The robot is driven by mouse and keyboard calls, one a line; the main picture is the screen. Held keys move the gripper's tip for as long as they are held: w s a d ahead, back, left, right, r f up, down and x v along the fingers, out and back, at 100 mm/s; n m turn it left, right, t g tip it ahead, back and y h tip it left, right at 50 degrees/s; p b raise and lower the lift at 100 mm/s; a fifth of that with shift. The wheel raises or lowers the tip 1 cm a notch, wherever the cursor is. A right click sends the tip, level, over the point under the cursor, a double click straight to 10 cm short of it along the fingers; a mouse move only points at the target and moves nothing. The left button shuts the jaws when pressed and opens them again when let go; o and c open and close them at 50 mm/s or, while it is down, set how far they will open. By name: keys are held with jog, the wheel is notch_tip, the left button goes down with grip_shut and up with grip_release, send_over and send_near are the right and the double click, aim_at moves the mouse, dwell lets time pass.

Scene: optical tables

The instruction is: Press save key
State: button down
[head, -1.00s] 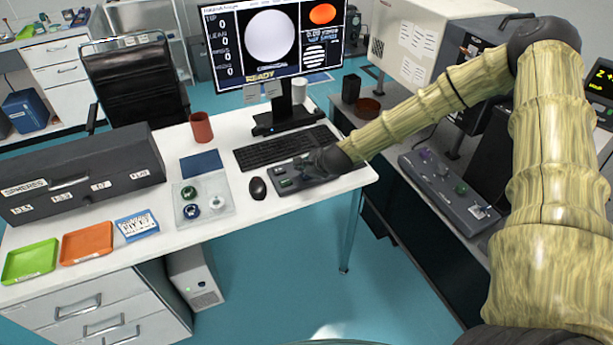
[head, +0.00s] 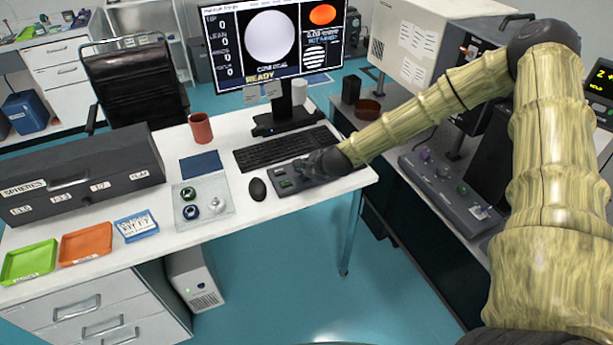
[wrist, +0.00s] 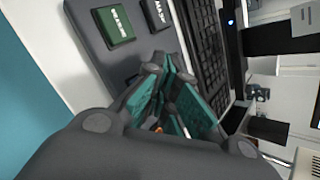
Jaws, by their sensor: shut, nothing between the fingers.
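A dark grey key box (head: 288,184) with green keys sits at the front right of the white desk, between the mouse and my gripper. My gripper (head: 318,160) is over the box's right part and hides some of its keys. In the wrist view, my gripper (wrist: 168,70) is shut and empty, with its tips low over the box (wrist: 88,45). A green key (wrist: 113,25) and a dark key (wrist: 155,14) show beyond the tips. Their lettering is too small to read surely, so I cannot tell which is save. Contact with a key cannot be told.
A black keyboard (head: 285,149) lies behind the box and a mouse (head: 257,189) to its left. The monitor (head: 270,45) reads READY. A tray with small round parts (head: 203,198) is further left. Another control box (head: 452,188) stands on the right bench.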

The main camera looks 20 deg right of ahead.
jog(key=shift+f, duration=0.15)
dwell(0.5)
jog(key=shift+r+p, duration=0.4)
jog(key=shift+r, duration=0.45)
jog(key=shift+r+p, duration=1.65)
jog(key=shift+r, duration=0.85)
